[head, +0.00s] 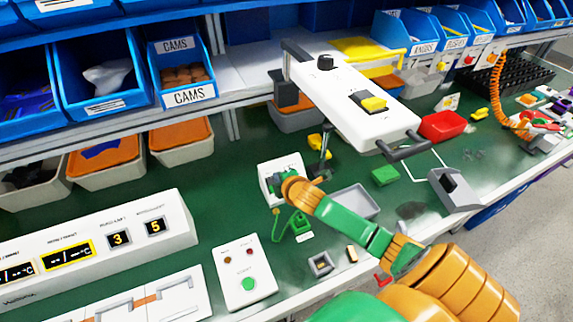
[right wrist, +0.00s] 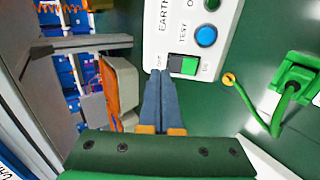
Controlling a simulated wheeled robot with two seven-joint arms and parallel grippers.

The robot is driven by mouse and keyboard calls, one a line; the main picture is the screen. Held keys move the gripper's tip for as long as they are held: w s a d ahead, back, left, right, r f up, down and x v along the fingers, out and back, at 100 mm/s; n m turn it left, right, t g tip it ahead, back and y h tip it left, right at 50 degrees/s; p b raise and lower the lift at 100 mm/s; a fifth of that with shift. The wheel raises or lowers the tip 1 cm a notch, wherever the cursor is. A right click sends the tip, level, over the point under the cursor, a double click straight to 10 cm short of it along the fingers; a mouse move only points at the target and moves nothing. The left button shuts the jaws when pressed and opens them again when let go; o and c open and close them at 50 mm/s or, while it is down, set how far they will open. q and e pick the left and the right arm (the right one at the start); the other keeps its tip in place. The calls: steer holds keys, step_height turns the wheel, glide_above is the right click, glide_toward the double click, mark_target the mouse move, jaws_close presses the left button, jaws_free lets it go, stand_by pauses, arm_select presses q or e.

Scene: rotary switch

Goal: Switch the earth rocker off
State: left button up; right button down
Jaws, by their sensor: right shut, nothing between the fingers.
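The earth rocker (right wrist: 184,65) is a small switch, part dark and part green, on a white box marked EARTH (right wrist: 178,25) in the right wrist view. My right gripper (right wrist: 164,82) is shut and empty, its fingertips close beside the rocker's dark end. I cannot tell whether they touch it. In the head view the white box (head: 266,187) stands on the green bench, and my right gripper (head: 285,178) is at its front, hiding much of its face and the rocker. My left gripper is not in view.
A blue TEST button (right wrist: 206,36) is beside the rocker. A green plug (right wrist: 297,82) with a cable lies to the right. In the head view, a grey tray (head: 355,200) and a white panel with a green button (head: 243,275) are near my arm.

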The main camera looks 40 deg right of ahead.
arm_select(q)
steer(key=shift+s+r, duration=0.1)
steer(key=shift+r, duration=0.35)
arm_select(e)
steer(key=w+r+v, duration=0.1)
steer(key=r+v, duration=0.1)
steer(key=v, duration=0.8)
steer(key=shift+w, duration=0.15)
steer(key=shift+w+d, duration=0.15)
steer(key=shift+d, duration=0.1)
steer(key=shift+f, duration=0.1)
